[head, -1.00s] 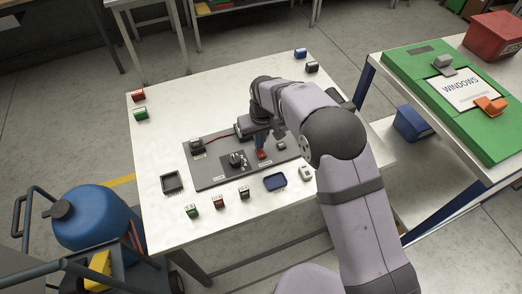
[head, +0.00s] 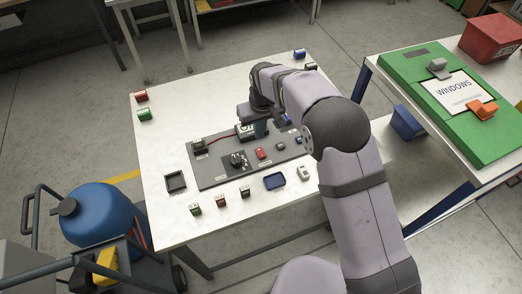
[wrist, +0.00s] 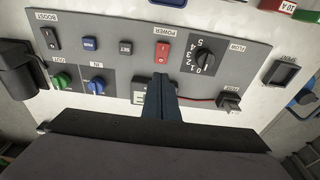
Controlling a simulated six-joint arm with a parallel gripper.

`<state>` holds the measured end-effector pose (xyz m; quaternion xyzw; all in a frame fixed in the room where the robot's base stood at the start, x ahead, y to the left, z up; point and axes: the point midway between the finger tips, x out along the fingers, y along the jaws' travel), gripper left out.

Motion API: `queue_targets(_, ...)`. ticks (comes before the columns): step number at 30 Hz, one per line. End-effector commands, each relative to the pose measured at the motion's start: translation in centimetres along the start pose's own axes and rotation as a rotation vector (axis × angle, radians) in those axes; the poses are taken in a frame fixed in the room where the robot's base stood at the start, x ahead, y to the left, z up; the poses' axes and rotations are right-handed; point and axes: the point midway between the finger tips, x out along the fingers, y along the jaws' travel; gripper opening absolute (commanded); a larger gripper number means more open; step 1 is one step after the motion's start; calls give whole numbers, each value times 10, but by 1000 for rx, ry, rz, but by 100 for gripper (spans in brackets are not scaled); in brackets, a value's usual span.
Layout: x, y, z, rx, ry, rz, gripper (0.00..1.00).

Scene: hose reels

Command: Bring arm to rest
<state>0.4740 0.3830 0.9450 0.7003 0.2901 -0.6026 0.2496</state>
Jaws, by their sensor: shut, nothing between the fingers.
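My arm reaches over the white table (head: 165,215) from the right in the head view. My gripper (head: 260,130) is over the back part of the grey control panel (head: 210,178). In the wrist view my gripper (wrist: 161,82) shows as closed dark fingers, with nothing held. The fingers point toward the red POWER switch (wrist: 163,47) and cover part of a display (wrist: 140,98) near the panel's edge. The red switch also shows uncovered in the head view (head: 261,153). The FLOW knob (wrist: 205,60) is to the right of the fingers. Whether the fingers touch the panel is unclear.
A blue tray (head: 275,181), a black tray (head: 176,181) and several small coloured blocks (head: 195,209) lie around the panel. A side table with a green board (head: 430,95) stands at right. A blue tank (head: 100,212) on a cart stands at left.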

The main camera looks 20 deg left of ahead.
Motion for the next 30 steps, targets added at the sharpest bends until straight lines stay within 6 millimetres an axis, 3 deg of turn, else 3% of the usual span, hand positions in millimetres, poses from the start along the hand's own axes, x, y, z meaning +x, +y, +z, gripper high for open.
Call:
queue_targets(11,0,1,0,2,0,0,0)
queue_targets(17,-18,34,20,66,-9,10,0)
queue_targets(20,-35,64,45,133,-21,18,0)
queue_targets(23,-56,98,83,219,-37,28,0)
queue_targets(27,-83,136,149,350,-60,41,0)
queue_targets(30,-98,152,200,443,-77,49,0)
